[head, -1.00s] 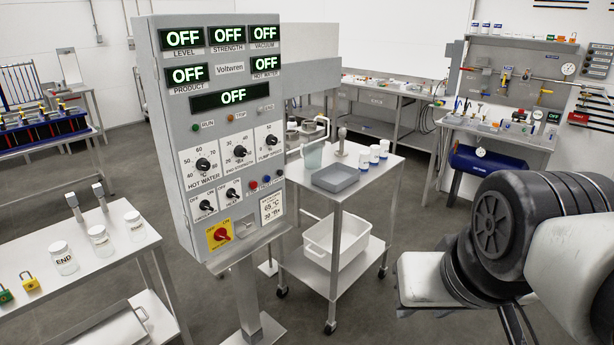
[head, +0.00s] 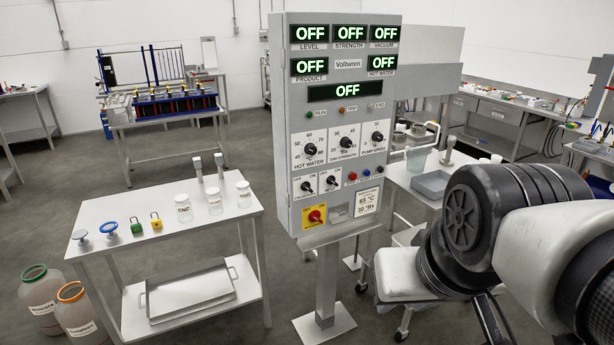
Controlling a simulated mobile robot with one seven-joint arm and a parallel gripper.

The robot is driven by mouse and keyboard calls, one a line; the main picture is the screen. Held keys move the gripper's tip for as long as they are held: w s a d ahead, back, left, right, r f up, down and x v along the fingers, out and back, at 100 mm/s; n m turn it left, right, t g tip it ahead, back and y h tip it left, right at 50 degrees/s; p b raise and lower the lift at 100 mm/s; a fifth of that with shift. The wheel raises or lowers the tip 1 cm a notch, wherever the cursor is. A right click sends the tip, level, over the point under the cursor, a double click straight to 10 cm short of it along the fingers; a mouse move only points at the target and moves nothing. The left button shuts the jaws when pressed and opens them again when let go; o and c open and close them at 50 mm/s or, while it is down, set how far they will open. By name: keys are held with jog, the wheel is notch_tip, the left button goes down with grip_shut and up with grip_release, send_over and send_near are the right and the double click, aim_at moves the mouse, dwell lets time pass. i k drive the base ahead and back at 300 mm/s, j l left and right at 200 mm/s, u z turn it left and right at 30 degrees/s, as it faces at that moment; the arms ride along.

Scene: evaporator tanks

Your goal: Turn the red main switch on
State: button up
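The red main switch (head: 315,216) is a red rotary knob on a yellow plate at the lower left of the grey control panel (head: 295,130). The plate has ON and OFF marks, too small to read the knob's setting surely. All the panel's displays (head: 347,91) read OFF in green. My arm shows at the right of the head view, in front of the trolley and apart from the panel. My gripper's fingertips cannot be made out.
A steel table (head: 165,236) at left holds jars, padlocks and valve handles, with a tray (head: 190,288) on its lower shelf. Two containers (head: 78,310) stand on the floor at far left. A trolley (head: 405,180) stands right of the panel. The floor between table and panel post is open.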

aim_at(315, 216)
jog(key=i+j+u, duration=0.15)
jog(key=i+j, duration=0.8)
